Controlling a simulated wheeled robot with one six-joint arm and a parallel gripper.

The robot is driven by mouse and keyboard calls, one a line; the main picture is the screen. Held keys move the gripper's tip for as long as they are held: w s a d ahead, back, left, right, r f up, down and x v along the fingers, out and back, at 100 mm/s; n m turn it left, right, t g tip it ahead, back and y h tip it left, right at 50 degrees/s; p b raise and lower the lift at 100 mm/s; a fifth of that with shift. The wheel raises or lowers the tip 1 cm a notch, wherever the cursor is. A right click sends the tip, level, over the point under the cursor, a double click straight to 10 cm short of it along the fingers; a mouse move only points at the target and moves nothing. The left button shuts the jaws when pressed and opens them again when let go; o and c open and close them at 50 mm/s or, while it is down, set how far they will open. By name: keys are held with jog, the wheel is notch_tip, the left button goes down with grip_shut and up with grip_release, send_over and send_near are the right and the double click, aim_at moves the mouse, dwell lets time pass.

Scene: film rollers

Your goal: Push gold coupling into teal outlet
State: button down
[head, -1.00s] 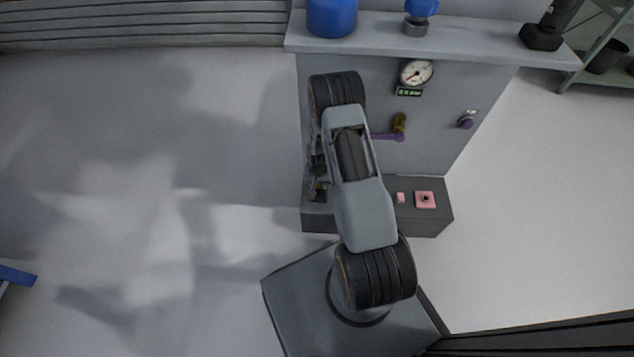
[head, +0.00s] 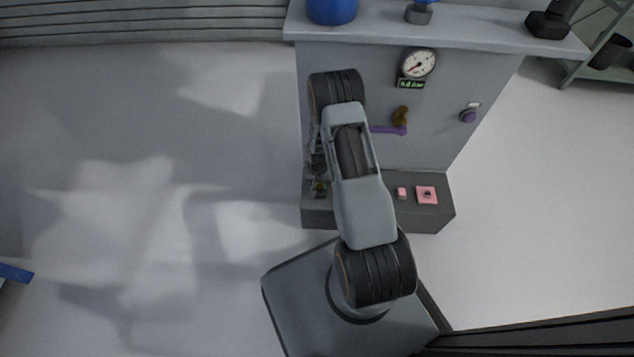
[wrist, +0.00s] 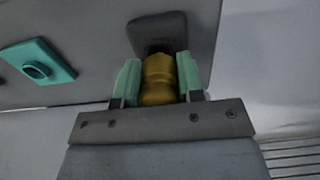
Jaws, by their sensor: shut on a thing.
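The gold coupling (wrist: 158,88) is between the two pale green fingers of my gripper (wrist: 159,66) in the wrist view. The gripper is shut on it. Beyond the coupling is a dark grey rounded plate (wrist: 158,24) on the grey panel; I cannot tell whether the coupling touches it. The teal outlet (wrist: 38,67), a square plate with a raised round opening, is on the panel to the left, apart from the gripper. In the head view my arm hides the coupling and the outlet, and the gripper cannot be made out clearly.
In the head view the grey panel (head: 450,95) carries a gauge (head: 418,64), a purple-handled brass valve (head: 400,117) and a purple knob (head: 468,116). A low dark ledge (head: 428,220) bears pink parts (head: 427,195). A blue container (head: 331,10) stands on the shelf above. Floor left is open.

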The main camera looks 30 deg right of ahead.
jog(key=shift+f+b, duration=0.55)
jog(key=shift+f, duration=0.05)
dwell(0.6)
jog(key=c, duration=0.7)
grip_release()
jog(key=shift+o, duration=0.2)
notch_tip(320, 180, up, 14)
jog(key=p, duration=0.5)
jog(key=shift+f+p, duration=0.1)
jog(key=shift+p, duration=0.25)
jog(key=shift+a, duration=0.1)
